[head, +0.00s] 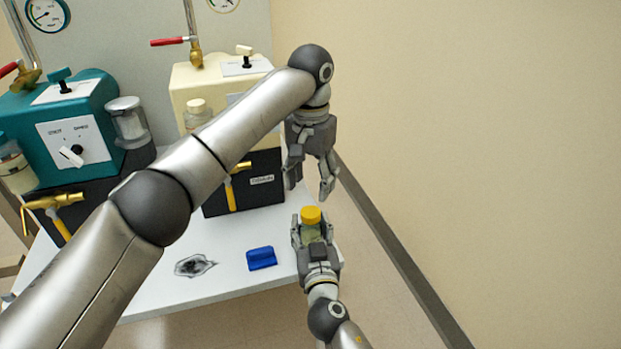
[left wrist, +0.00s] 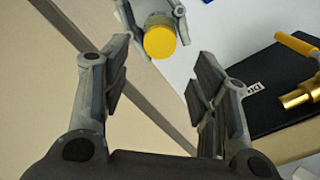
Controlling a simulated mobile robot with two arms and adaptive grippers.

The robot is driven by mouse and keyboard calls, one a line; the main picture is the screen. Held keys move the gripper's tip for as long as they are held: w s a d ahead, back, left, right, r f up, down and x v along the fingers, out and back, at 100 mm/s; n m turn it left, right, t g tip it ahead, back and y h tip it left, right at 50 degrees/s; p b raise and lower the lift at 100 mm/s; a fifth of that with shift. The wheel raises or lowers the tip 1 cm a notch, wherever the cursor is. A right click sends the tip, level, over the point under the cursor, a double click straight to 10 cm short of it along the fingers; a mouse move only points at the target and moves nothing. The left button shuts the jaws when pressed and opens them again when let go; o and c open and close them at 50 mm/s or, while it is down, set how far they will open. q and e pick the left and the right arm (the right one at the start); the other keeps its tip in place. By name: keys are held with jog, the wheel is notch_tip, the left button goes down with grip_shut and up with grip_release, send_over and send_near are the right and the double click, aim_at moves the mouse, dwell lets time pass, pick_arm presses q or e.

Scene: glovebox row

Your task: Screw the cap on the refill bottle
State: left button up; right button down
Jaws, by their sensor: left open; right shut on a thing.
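The refill bottle (head: 311,234) is a small clear bottle with pale yellowish contents. It stands roughly upright in my right gripper (head: 313,242), which is shut around its body. The yellow cap (head: 311,215) sits on top of the bottle; I cannot tell how tightly. The cap shows from above in the left wrist view (left wrist: 160,42), between the fingers of my right gripper. My left gripper (head: 309,184) is open and empty, pointing down above the cap and apart from it. Its spread fingers also show in the left wrist view (left wrist: 154,92).
My left arm crosses in front. A bare wall (head: 470,130) is at right.

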aim_at(310, 212)
dwell(0.4)
pick_arm(q)
jog(key=shift+f, duration=4)
jog(key=c, duration=1.1)
jog(key=o, duration=1.2)
jog(key=shift+r, duration=0.15)
notch_tip(310, 212, up, 12)
jog(key=shift+f, duration=0.1)
